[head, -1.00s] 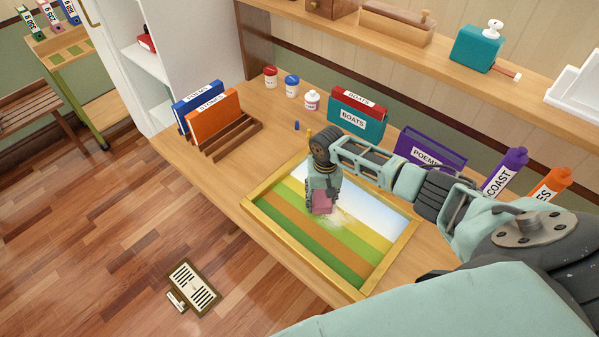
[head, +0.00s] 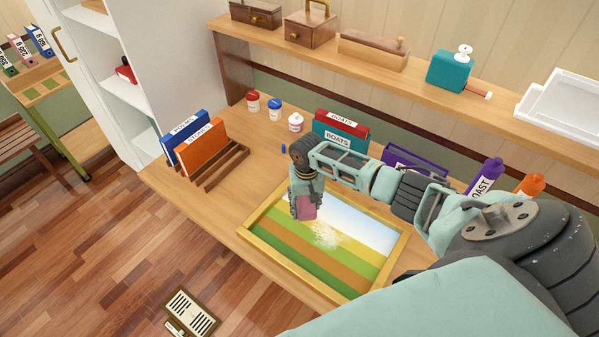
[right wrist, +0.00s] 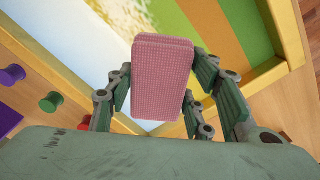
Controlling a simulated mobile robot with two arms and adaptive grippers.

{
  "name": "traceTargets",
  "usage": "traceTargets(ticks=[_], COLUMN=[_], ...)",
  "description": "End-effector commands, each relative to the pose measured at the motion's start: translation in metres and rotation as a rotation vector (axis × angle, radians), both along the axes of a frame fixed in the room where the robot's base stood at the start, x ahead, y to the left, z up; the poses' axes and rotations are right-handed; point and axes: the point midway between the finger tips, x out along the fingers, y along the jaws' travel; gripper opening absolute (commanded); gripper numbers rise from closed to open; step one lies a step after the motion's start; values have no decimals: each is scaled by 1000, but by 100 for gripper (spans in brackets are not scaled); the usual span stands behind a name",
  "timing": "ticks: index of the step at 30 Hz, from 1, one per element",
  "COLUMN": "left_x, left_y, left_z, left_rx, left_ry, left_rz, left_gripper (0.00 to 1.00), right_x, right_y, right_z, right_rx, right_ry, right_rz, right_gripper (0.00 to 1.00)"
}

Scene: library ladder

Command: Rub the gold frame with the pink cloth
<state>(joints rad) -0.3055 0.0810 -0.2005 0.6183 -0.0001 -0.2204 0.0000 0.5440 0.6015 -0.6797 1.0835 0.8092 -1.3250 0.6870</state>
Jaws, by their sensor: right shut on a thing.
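The gold frame (head: 394,262) lies flat on the desk around a striped picture with a pale, whitish patch (head: 327,235) on it. My right gripper (head: 304,192) is shut on the pink cloth (head: 307,208), a folded block pointing down near the frame's far left corner. In the right wrist view the pink cloth (right wrist: 162,80) sits between the fingers and covers part of the picture, with gold rim (right wrist: 288,30) on both sides. I cannot tell whether the cloth touches the frame. My left gripper is not in view.
An orange binder (head: 203,148) stands in a wooden rack (head: 228,165) left of the frame. Small jars (head: 275,110), a teal binder (head: 336,140) and purple (head: 484,177) and orange bottles stand behind. A shelf (head: 400,85) runs above the desk. The desk's front edge is close to the frame.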

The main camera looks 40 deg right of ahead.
Motion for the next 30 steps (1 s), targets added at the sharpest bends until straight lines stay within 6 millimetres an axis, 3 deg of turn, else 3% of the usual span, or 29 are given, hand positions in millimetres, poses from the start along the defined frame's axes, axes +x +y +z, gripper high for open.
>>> traceTargets(ticks=[3,9,26,30], left_x=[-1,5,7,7], left_y=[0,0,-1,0], left_z=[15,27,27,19], left_rx=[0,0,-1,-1], left_ry=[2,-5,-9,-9], left_rz=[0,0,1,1], left_gripper=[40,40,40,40], right_x=[0,1,1,10], right_y=[-2,-6,-6,5], right_z=[16,27,27,35], right_rx=[0,0,1,2], right_ry=[0,1,0,-5], right_rz=[-1,-1,0,11], right_gripper=[27,27,27,27])
